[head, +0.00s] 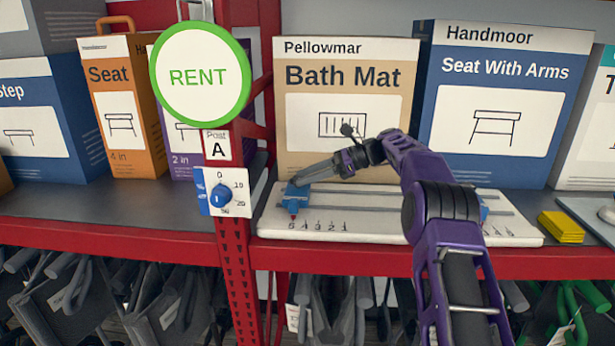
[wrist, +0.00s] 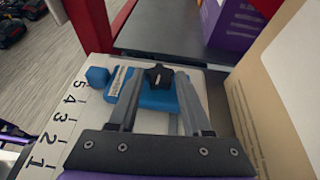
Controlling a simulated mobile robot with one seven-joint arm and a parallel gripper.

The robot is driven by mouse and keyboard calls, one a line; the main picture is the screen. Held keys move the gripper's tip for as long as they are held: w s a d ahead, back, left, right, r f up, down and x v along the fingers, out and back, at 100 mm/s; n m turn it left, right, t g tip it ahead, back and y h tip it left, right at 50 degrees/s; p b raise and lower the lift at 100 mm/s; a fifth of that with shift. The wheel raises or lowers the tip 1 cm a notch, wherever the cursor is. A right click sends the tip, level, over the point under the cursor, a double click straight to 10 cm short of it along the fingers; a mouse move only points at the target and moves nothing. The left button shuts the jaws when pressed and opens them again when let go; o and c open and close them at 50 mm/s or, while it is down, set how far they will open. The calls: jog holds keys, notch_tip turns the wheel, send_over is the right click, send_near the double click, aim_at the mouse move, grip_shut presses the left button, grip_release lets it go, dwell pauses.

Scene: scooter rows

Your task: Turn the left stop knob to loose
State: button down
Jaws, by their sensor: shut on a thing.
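The left stop is a blue block (head: 296,196) on the left end of the white board (head: 380,231), near the printed number 5. In the wrist view the blue block (wrist: 150,97) carries a black, lobed stop knob (wrist: 158,76) with a light line on its top. My gripper (wrist: 159,73) has one finger on each side of the knob and is shut on it. In the head view my gripper (head: 297,182) reaches in from the right, over the blue block; the knob is hard to make out there. Whether the knob is loose or tight cannot be told.
A blue dial (head: 221,195) on a white plate is on the red post left of the board. A bath mat box (head: 345,60) stands close behind the board. A yellow block (head: 561,227) lies to its right. Part of a right blue stop (head: 484,208) shows beside my arm.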

dwell(0.5)
jog(key=shift+c, duration=1.7)
grip_release()
